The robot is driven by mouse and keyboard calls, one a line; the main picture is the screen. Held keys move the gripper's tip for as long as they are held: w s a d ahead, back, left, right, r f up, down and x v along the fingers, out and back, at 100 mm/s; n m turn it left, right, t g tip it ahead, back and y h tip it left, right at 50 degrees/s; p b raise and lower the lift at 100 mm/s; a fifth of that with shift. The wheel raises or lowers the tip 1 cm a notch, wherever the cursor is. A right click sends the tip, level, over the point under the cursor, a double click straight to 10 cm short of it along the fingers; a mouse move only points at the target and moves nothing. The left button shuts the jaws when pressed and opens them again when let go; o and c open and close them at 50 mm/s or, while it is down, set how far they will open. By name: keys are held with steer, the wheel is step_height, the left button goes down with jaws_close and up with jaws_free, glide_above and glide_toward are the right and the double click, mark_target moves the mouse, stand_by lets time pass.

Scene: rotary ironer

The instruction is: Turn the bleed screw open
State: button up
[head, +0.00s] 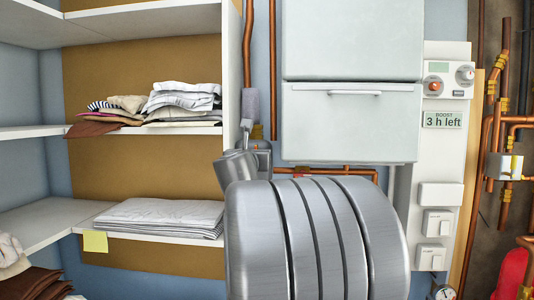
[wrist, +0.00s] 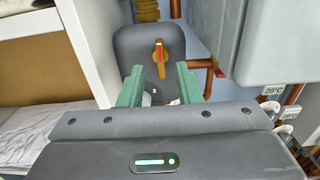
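In the wrist view a dark grey rounded block (wrist: 127,45) carries a yellow part with a red stripe (wrist: 160,58), standing roughly upright in the picture. It looks like the bleed screw or its handle, but I cannot be sure. A small "3" is marked below it. My gripper (wrist: 159,80) shows two green fingers spread wide, with nothing between them. The yellow part appears beyond the fingertips, between their lines, with no visible contact. In the head view my grey arm covers this area, and the block and yellow part cannot be made out.
A white cabinet (head: 350,120) hangs right of the block, with copper pipes below it. A red-ended pipe fitting (wrist: 219,73) sits close to the right finger. Shelves with folded linen (head: 160,215) stand left. A control panel (head: 447,82) reads "3 h left".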

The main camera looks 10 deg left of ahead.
steer(key=shift+w, duration=2.05)
jaws_close()
